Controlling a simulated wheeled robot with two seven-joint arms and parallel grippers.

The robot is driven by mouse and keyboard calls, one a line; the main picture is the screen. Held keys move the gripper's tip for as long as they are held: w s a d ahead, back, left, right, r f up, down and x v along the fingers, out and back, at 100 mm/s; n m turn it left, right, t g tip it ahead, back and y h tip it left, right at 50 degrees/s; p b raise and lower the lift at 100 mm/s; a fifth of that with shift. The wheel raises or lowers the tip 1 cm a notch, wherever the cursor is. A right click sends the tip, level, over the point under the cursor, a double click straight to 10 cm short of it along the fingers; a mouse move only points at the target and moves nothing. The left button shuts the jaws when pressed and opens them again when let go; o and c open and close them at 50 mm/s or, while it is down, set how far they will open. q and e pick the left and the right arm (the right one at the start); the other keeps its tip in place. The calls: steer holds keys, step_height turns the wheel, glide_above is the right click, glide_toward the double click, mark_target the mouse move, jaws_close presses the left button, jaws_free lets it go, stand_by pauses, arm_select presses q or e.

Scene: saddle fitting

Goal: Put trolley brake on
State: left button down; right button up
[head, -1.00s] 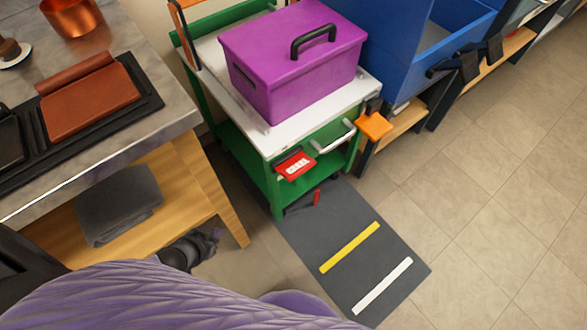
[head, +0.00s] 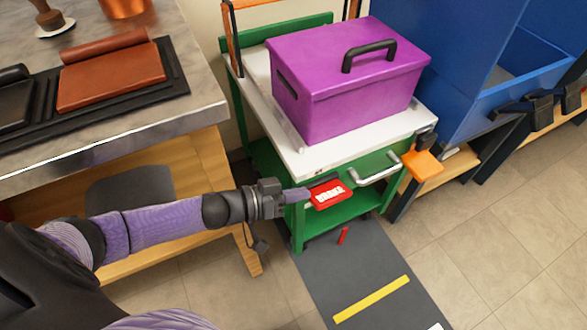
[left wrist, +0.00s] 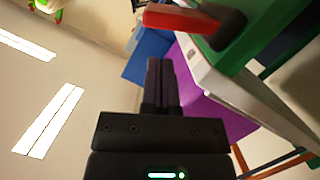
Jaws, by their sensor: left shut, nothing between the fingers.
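The green trolley (head: 345,215) with a white top stands in the middle of the head view. A red plate marked BRAKE (head: 331,195) sits on its near side, below the top's edge, with a dark part just above it. My left gripper (head: 300,195) is shut and empty, its tips at the plate's left side; I cannot tell whether they touch. In the left wrist view the shut fingers (left wrist: 160,70) point toward the trolley, with a red piece with a dark end (left wrist: 180,19) beyond their tips. My right gripper is not in view.
A purple box (head: 345,90) stands on the trolley. A workbench (head: 200,95) is at left, a blue bin (head: 500,110) at right. A dark mat (head: 350,275) lies on clear floor in front.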

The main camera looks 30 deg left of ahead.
mark_target(322, 195)
arm_select(q)
steer(key=b+x, duration=0.1)
steer(key=x, duration=0.3)
steer(key=shift+w+d+f+b, duration=0.2)
steer(key=shift+w+f+b, duration=0.1)
steer(key=shift+b, duration=0.1)
steer(key=shift+w+d+r, duration=0.1)
steer(key=shift+w+d, duration=0.2)
steer(key=shift+w, duration=0.05)
steer(key=shift+s+d+m, duration=0.15)
steer(key=shift+d+m, duration=0.05)
steer(key=shift+m, duration=0.3)
